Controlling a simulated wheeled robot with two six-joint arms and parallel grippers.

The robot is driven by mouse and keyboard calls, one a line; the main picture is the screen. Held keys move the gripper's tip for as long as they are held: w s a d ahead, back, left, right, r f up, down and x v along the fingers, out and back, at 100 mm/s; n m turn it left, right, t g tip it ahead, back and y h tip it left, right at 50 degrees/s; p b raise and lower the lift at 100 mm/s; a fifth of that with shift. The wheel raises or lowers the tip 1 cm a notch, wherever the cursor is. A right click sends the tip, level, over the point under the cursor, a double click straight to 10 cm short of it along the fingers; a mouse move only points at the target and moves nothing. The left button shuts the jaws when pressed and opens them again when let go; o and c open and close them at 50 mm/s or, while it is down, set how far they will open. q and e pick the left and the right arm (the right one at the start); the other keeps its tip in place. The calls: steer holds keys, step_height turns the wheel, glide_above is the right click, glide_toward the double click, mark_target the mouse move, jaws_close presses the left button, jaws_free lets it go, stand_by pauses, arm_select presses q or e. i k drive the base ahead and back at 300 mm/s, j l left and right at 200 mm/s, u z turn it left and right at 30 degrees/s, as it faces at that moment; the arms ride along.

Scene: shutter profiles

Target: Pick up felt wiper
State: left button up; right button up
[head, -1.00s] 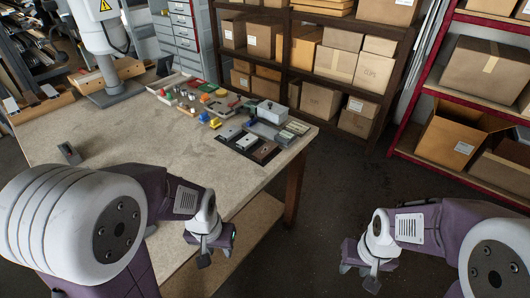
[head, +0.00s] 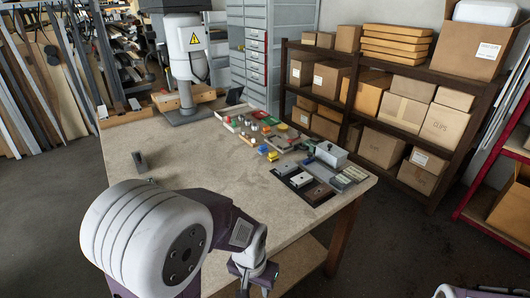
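A small dark grey block (head: 140,161) stands alone on the left part of the worktable (head: 185,155). It may be the felt wiper, but I cannot tell for sure at this size. My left gripper (head: 252,284) hangs low at the table's front edge, well to the right of the block and apart from it. Its fingertips are at the bottom of the picture and their opening is unclear. Only a bit of my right arm shows at the bottom right; its gripper is out of view.
Several small coloured parts (head: 262,128) lie in and around trays at the table's back. Dark plates (head: 305,185) and a grey box (head: 331,154) are at the right edge. A white press (head: 186,55) stands at the back left. The table's middle is clear.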

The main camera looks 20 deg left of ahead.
mark_target(263, 149)
steer(key=i+l+z, duration=0.55)
steer(key=i, duration=0.5)
steer(key=i+l+z, duration=0.3)
steer(key=i, duration=0.25)
steer(key=i+z, duration=0.3)
steer(key=i, duration=0.25)
steer(key=i+u, duration=0.35)
steer(key=i, duration=0.2)
steer(key=i+u, duration=0.35)
steer(key=i, duration=0.25)
steer(key=i+l+u, duration=0.4)
steer(key=i, duration=0.15)
steer(key=i+j+u, duration=0.2)
steer(key=u, duration=0.2)
steer(key=i+j+u, duration=0.1)
steer(key=i+u, duration=0.45)
steer(key=u, duration=0.25)
steer(key=i+u, duration=0.75)
steer(key=i, duration=0.3)
steer(key=i+l+u, duration=0.1)
steer(key=i+u, duration=0.25)
steer(key=i, duration=0.25)
steer(key=i+j+u, duration=0.15)
steer(key=i+u, duration=0.15)
steer(key=u, duration=0.15)
steer(key=i+u, duration=0.3)
steer(key=u, duration=0.15)
steer(key=i+u, duration=0.45)
steer(key=i+l+u, duration=0.15)
steer(key=u, duration=0.3)
